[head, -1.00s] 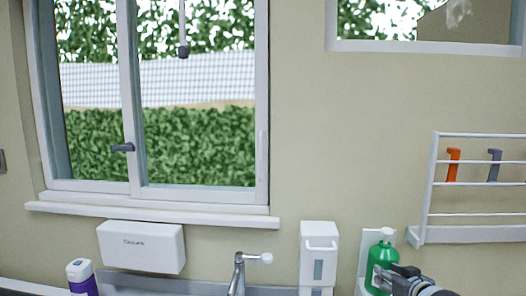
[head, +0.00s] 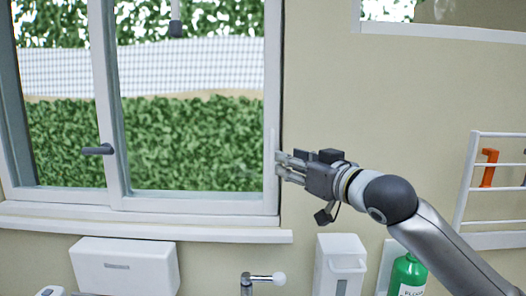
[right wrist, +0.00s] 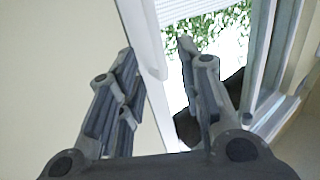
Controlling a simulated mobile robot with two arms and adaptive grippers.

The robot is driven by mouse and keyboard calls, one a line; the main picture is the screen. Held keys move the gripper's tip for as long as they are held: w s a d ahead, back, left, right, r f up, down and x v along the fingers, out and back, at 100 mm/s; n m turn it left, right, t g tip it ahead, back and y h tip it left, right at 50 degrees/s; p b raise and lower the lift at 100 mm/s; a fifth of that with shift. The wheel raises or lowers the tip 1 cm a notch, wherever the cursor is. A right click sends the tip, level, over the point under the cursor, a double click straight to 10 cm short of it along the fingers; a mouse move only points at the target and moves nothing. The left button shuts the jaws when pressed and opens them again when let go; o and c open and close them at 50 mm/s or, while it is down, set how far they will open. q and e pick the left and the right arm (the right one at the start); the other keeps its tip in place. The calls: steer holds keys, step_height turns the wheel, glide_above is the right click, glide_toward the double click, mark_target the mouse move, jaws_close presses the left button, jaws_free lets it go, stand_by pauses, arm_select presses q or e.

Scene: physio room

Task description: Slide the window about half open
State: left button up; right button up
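The window (head: 190,203) has a white frame and two glass panes, with a dark grey handle (head: 97,150) on the middle upright. It looks closed in the head view. My right gripper (head: 279,167) is at the right upright (head: 271,110) of the right pane, its fingertips at the upright's edge. In the right wrist view my right gripper (right wrist: 158,49) has its fingers apart, with the white upright (right wrist: 150,60) between them. I cannot tell whether they touch it. My left gripper is not in view.
Below the sill (head: 150,230) are a white wall box (head: 125,265), a tap (head: 262,279), a white dispenser (head: 340,262) and a green bottle (head: 408,274). A white rack (head: 490,185) with an orange hook is at the right.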

mark_target(273, 154)
steer(key=p+x, duration=0.1)
steer(key=x, duration=0.2)
steer(key=p+x, duration=0.1)
steer(key=shift+w+a+r+p, duration=0.1)
steer(key=shift+w+r+p, duration=0.2)
steer(key=shift+r, duration=0.1)
steer(key=x, duration=0.1)
steer(key=p+x, duration=0.1)
steer(key=x, duration=0.1)
steer(key=shift+f, duration=0.2)
steer(key=shift+w+a, duration=0.15)
steer(key=shift+w, duration=0.15)
steer(key=shift+w+f, duration=0.1)
steer(key=shift+w, duration=0.05)
steer(key=shift+a, duration=0.1)
steer(key=shift+c, duration=1)
steer(key=c, duration=0.5)
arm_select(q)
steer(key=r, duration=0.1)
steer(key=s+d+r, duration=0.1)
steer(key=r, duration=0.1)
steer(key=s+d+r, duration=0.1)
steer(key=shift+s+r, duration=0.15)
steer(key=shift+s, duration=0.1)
arm_select(e)
jaws_close()
